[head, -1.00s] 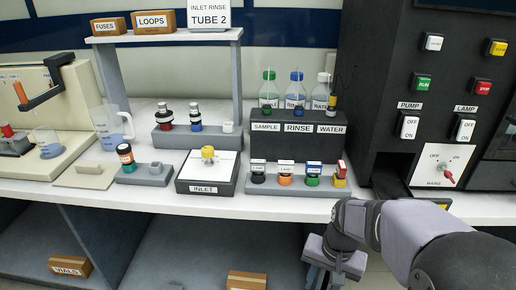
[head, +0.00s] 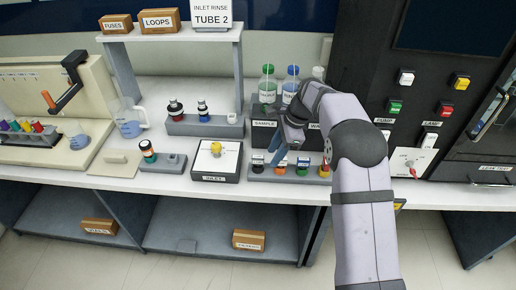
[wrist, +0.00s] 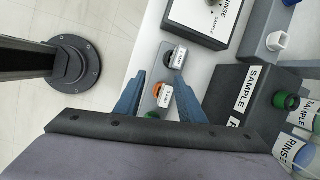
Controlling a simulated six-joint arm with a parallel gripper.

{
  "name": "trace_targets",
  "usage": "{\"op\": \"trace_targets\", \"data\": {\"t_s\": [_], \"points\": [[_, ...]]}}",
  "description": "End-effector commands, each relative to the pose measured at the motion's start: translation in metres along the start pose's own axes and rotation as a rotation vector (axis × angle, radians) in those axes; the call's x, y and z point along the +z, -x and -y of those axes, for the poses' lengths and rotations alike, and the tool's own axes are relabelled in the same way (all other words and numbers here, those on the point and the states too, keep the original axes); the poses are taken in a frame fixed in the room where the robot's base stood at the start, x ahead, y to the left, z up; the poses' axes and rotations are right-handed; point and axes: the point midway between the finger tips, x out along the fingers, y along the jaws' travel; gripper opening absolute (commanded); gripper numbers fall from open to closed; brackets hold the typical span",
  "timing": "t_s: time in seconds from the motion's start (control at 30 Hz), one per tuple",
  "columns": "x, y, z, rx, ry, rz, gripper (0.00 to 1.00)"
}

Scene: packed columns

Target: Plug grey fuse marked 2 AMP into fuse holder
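A low grey rack (head: 262,177) at the front of the bench holds a row of small label-topped pieces. A black-based piece (wrist: 176,57) and an orange-based piece (wrist: 161,92) show in the wrist view; their markings are too small to read surely. I cannot pick out the grey 2 AMP fuse or the fuse holder with certainty. My gripper (head: 279,157) points down over the rack. In the wrist view my gripper (wrist: 160,88) is open, its blue fingers on either side of the orange-based piece. Whether they touch it is unclear. A green piece shows partly below it.
The INLET block (head: 216,166) stands left of the rack. The dark bottle stand (head: 264,135) with bottles is close behind it. The dark control cabinet (head: 365,60) rises at right. A FUSES box (head: 115,24) is on the upper shelf. The bench front edge is near.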

Motion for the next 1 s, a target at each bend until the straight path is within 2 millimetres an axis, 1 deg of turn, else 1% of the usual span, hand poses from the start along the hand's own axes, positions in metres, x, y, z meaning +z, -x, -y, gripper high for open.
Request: {"op": "trace_targets", "data": {"t_s": [0.03, 0.1, 0.3, 0.53, 0.73, 1.0], "points": [[0.007, 0.001, 0.008, 0.004, -0.042, 0.016, 0.36], [0.015, 0.002, 0.015, 0.009, -0.098, 0.036, 0.36], [0.027, 0.001, 0.026, 0.021, -0.190, 0.068, 0.36], [0.029, -0.002, 0.027, 0.024, -0.205, 0.073, 0.36], [0.030, -0.017, 0.027, 0.025, -0.204, 0.073, 0.36], [0.030, -0.024, 0.028, 0.023, -0.203, 0.072, 0.36]]}}
